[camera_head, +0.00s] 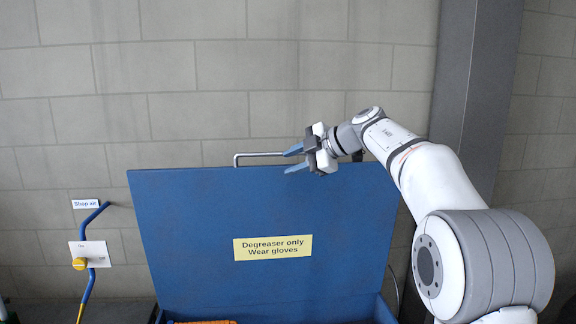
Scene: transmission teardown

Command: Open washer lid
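The washer lid (200,225) is a large blue panel standing raised, leaning back toward the block wall. A yellow label (272,248) on it reads "Degreaser only, Wear gloves". A grey metal bar handle (262,154) shows along the lid's top edge. My gripper (290,160) is at the top edge, next to the handle's right part. Its two blue fingers point left and are spread apart, with a gap between them. I cannot tell whether the fingers touch the lid or the handle. Only the upper part of the washer's blue basin (385,310) shows at the bottom.
An orange item (205,322) shows at the bottom inside the washer. A blue pipe (92,270) with a yellow valve knob (79,264) and a "Shop air" sign (85,204) is on the left. A grey column (480,90) stands behind my arm. The space above the lid is clear.

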